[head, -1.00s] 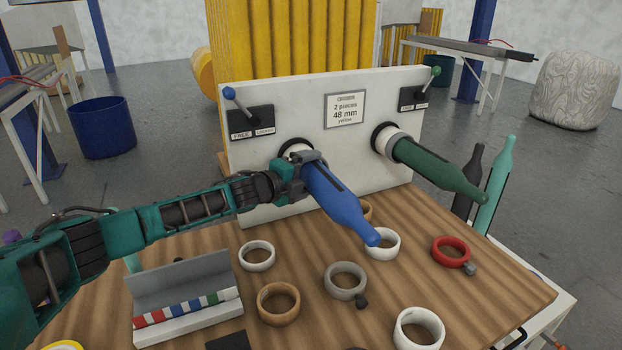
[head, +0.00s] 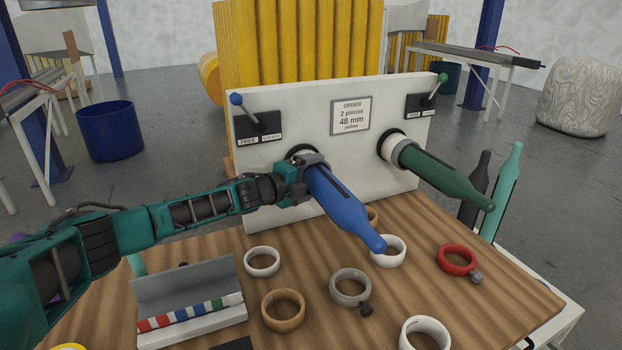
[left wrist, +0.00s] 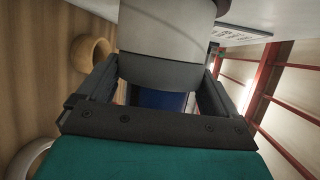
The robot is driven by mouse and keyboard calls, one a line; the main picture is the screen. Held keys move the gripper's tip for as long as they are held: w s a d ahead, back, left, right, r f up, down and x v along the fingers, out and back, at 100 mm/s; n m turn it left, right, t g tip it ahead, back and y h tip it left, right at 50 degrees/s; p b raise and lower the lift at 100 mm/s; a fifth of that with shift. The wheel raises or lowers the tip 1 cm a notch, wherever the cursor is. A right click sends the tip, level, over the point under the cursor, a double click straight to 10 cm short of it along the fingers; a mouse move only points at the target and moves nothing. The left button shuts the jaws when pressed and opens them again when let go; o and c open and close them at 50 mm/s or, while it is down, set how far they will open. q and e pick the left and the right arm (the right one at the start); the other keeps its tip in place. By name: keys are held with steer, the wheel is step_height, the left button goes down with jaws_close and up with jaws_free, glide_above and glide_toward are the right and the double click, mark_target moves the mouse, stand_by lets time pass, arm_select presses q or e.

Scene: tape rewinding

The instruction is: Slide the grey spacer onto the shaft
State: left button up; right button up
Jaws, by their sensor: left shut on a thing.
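The blue shaft (head: 342,203) sticks out from the white panel towards the front, with a tapered tip. My left gripper (head: 304,178) is at the panel end of this shaft. In the left wrist view the gripper (left wrist: 155,92) is shut on a grey ring-like band (left wrist: 160,73), which looks like the grey spacer around the shaft. A wider white part (left wrist: 165,30) sits directly against the band. A bit of blue (left wrist: 160,99) shows below it. The gripper hides most of the spacer in the head view. My right gripper is not in view.
A green shaft (head: 440,173) beside the blue one carries white and grey rings at its base. Loose white, wooden, red (head: 457,260) and grey (head: 350,288) rings lie on the wooden table. A grey rack (head: 187,285) stands front left. The white panel (head: 290,120) stands close behind the gripper.

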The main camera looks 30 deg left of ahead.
arm_select(q)
steer(key=shift+f, duration=0.1)
steer(key=o, duration=0.7)
steer(key=shift+s, duration=0.15)
steer(key=b+v, duration=0.2)
steer(key=v, duration=1)
steer(key=shift+s, duration=0.3)
steer(key=shift+a, duration=0.1)
